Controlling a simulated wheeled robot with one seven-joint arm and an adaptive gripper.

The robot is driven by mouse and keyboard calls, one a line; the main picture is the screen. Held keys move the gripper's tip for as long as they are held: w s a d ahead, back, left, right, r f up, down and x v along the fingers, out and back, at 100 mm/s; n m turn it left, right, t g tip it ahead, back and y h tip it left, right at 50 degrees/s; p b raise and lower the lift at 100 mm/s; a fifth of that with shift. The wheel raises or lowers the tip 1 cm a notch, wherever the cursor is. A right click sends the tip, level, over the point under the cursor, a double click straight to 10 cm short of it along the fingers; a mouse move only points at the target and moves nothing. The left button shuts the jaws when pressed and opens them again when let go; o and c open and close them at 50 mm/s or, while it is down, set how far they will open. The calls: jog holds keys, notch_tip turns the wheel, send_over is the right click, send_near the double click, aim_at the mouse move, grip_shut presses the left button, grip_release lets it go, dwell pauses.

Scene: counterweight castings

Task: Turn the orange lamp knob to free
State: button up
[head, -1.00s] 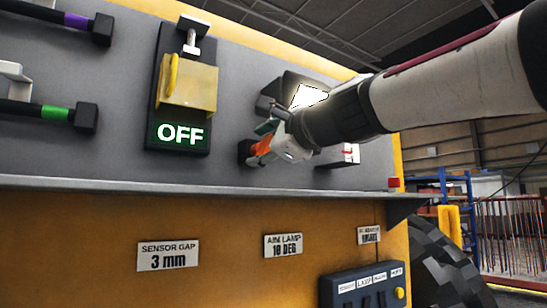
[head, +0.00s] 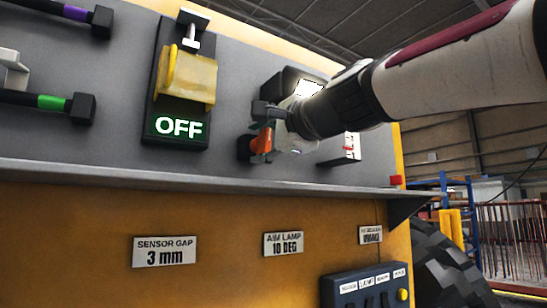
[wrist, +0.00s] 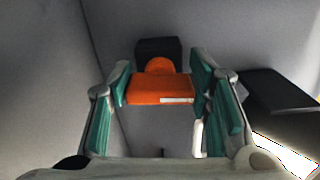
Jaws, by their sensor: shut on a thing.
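The orange lamp knob (head: 261,140) sits on a dark block on the grey panel, below the lit lamp (head: 310,88). In the wrist view the knob (wrist: 160,90) shows as an orange bar with a white mark at its lower right edge. My gripper (wrist: 162,84) has its teal-padded fingers on both sides of the bar, shut on it. In the head view my gripper (head: 272,122) reaches the knob from the right and partly hides it. The knob's position markings cannot be read.
An OFF display (head: 179,126) with a yellow guard (head: 188,76) is to the left. Bars with purple and green bands stand further left. A ledge (head: 200,176) runs below, with an "AIM LAMP 10 DEG" label (head: 283,244) under it. A white-faced block (head: 347,147) is right of the knob.

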jog(key=o, duration=1.2)
jog(key=shift+c, duration=0.2)
jog(key=shift+s, duration=0.1)
jog(key=v, duration=1.1)
jog(key=shift+s+d, duration=0.25)
jog(key=shift+d, duration=0.05)
